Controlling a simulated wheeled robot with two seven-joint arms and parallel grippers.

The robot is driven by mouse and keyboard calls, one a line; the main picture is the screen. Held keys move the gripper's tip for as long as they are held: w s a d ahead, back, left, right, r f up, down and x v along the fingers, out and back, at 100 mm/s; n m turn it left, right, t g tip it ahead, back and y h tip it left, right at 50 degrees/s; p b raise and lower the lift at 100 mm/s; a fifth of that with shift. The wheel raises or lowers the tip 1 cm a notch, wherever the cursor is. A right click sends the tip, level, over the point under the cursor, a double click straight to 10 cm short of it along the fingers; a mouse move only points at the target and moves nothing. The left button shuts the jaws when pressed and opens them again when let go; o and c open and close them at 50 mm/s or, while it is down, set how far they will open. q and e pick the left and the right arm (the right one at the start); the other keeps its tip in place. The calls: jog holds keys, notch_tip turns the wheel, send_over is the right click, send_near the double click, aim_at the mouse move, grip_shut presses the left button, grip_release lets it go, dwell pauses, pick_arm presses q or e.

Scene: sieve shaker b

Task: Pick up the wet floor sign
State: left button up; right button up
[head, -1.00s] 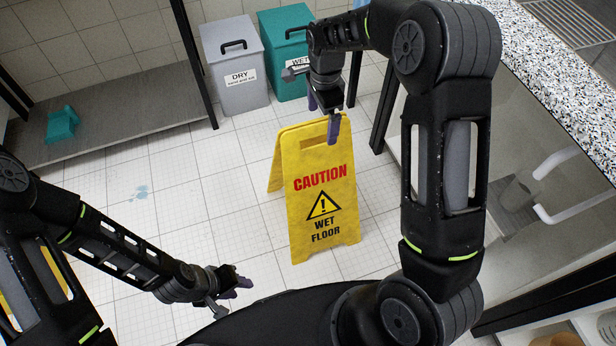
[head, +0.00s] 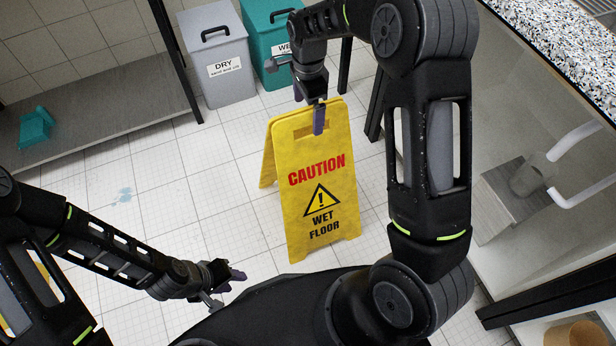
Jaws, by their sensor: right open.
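The yellow wet floor sign (head: 300,220) stands upright and unfolded on the tiled floor in the middle of the head view, with its handle slot near the top edge. My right gripper (head: 309,106) is open at the top of the sign, pointing down. One purple finger overlaps the front of the sign by the slot; the other shows near the top edge, and I cannot tell whether either touches. My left gripper (head: 232,278) is low, left of the sign and apart from it; its jaw gap is unclear.
A grey DRY bin (head: 219,60) and a teal WET bin (head: 262,22) stand behind the sign. A low grey shelf (head: 105,115) with a teal object (head: 35,127) is at left. A speckled counter (head: 570,50) is at right. A bluish spot (head: 122,195) marks the open floor at left.

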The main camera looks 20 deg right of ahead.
jog(key=shift+f, duration=1)
notch_tip(320, 180, down, 5)
jog(key=shift+f+b, duration=0.1)
jog(key=shift+b, duration=0.55)
jog(key=shift+c, duration=0.4)
grip_shut()
notch_tip(320, 180, up, 10)
jog(key=p, duration=0.2)
dwell(0.6)
dwell(0.5)
